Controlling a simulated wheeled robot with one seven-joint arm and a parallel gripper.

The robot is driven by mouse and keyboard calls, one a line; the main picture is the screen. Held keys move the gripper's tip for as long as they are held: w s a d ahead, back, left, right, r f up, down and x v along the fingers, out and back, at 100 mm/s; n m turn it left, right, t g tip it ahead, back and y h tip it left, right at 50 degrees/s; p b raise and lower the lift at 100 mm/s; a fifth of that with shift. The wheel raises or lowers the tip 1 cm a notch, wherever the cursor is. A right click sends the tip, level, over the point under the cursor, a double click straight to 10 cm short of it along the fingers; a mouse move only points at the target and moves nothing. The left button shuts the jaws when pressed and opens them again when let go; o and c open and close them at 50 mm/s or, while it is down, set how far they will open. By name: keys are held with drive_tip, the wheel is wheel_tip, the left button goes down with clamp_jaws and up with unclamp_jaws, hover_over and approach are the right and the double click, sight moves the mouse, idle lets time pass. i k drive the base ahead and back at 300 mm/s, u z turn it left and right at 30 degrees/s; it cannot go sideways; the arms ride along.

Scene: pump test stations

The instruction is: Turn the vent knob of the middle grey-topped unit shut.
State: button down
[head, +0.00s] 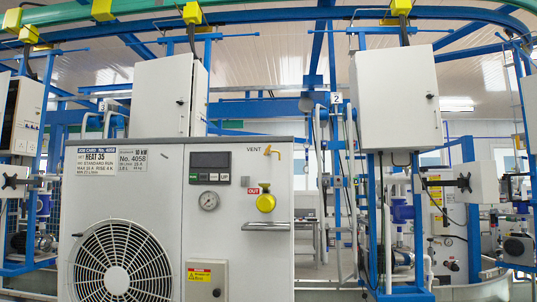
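A large white unit with a thin grey top edge (230,139) stands in the centre left of the head view, facing me. At its upper right is the word VENT, with a small brass-coloured vent fitting (268,151) beside it. The fitting is too small to tell how far its knob is turned. Lower down is a round yellow knob (266,203) beside a red OUT label (253,191). No other grey-topped unit can be made out clearly. My gripper is not in view.
The unit's front also carries a fan grille (122,262), a gauge (209,201), a dark display (211,160) and a metal bar handle (266,226) jutting below the yellow knob. Blue posts, pipes and a white cabinet (396,98) stand to the right.

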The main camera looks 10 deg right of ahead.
sight(267, 150)
drive_tip(key=z, duration=0.8)
drive_tip(key=i, duration=0.85)
drive_tip(key=u, duration=0.2)
